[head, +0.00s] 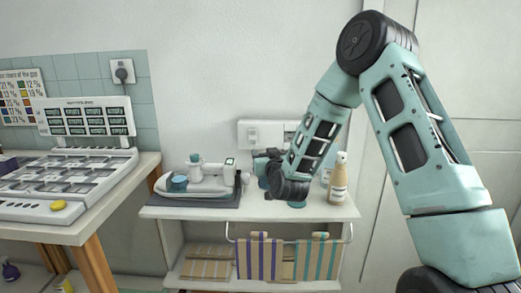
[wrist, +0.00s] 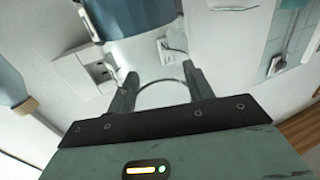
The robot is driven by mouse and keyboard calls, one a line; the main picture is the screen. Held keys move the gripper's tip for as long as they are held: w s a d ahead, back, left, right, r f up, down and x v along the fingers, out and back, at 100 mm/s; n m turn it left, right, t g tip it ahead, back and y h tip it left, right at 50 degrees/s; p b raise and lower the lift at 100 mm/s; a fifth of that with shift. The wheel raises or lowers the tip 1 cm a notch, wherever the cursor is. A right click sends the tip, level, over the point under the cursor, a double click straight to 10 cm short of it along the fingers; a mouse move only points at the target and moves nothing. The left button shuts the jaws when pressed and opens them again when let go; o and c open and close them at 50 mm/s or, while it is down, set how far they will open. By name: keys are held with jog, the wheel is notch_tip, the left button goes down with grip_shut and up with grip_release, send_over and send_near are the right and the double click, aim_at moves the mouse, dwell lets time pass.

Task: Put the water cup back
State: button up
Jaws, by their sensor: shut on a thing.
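The water cup (wrist: 135,15) shows in the wrist view as a clear cup with a blue band, between the two dark fingers of my gripper (wrist: 160,88). My gripper is shut on it. In the head view my gripper (head: 268,165) is low over the right part of the white shelf top (head: 225,213). A small blue patch shows beside the fingers there, but my wrist hides most of the cup. I cannot tell whether the cup touches the shelf.
Bottles (head: 338,185) stand close to my wrist on the right. Striped towels (head: 259,258) hang below. A table with a white tray panel (head: 68,180) is at left.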

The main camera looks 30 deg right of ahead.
jog(key=shift+w+d+f, duration=0.1)
jog(key=shift+w+f, duration=0.1)
jog(key=shift+w, duration=0.1)
jog(key=shift+f+b, duration=1.85)
jog(key=shift+f, duration=0.8)
jog(key=shift+f+b, duration=0.55)
jog(key=shift+b, duration=0.2)
jog(key=o, duration=1.5)
jog(key=shift+o, duration=0.2)
jog(key=shift+s, duration=0.1)
